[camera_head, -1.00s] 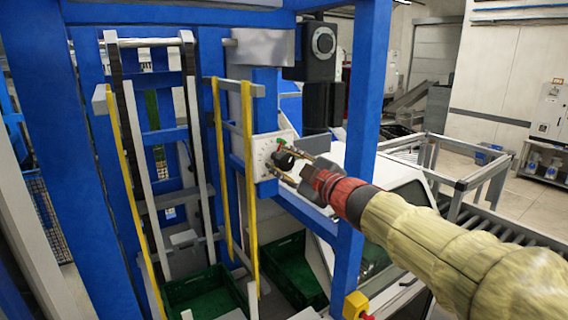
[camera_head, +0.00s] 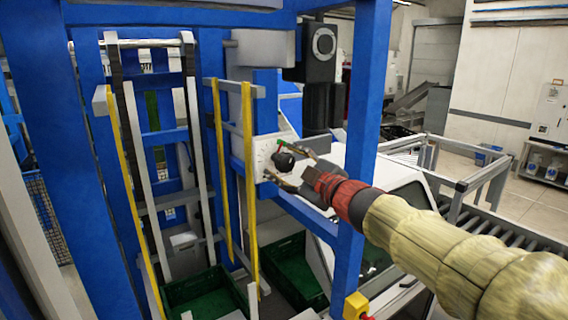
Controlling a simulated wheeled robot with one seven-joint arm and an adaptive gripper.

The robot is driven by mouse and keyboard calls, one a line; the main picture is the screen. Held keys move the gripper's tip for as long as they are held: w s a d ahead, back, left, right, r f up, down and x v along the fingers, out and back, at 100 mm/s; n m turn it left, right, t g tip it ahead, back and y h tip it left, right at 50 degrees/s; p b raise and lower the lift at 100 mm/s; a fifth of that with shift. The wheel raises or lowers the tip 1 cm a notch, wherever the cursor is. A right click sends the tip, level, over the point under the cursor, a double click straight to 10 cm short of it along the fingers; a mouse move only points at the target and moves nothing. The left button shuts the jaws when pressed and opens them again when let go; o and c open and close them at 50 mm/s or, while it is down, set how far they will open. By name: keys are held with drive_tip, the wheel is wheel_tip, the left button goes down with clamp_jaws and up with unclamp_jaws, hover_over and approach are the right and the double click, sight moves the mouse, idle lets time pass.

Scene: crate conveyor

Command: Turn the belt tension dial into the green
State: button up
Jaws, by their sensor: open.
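The belt tension dial is a white plate (camera_head: 264,152) with small dark marks on the blue frame, near the middle of the head view. A black knob (camera_head: 284,161) stands out from it. A small green patch (camera_head: 282,144) shows above the knob, and a small red spot is beside it. My gripper (camera_head: 281,167) is open, with one finger above and one below the knob. Whether the fingers touch the knob cannot be told. Part of the dial's right side is hidden by the knob and fingers.
A blue upright post (camera_head: 360,150) stands close beside my wrist. Yellow rails (camera_head: 250,190) stand left of the dial. A roller conveyor (camera_head: 500,236) lies to the right, and a black motor unit (camera_head: 318,55) is above.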

drive_tip(key=v, duration=1.1)
drive_tip(key=shift+s, duration=0.2)
drive_tip(key=shift+d, duration=0.15)
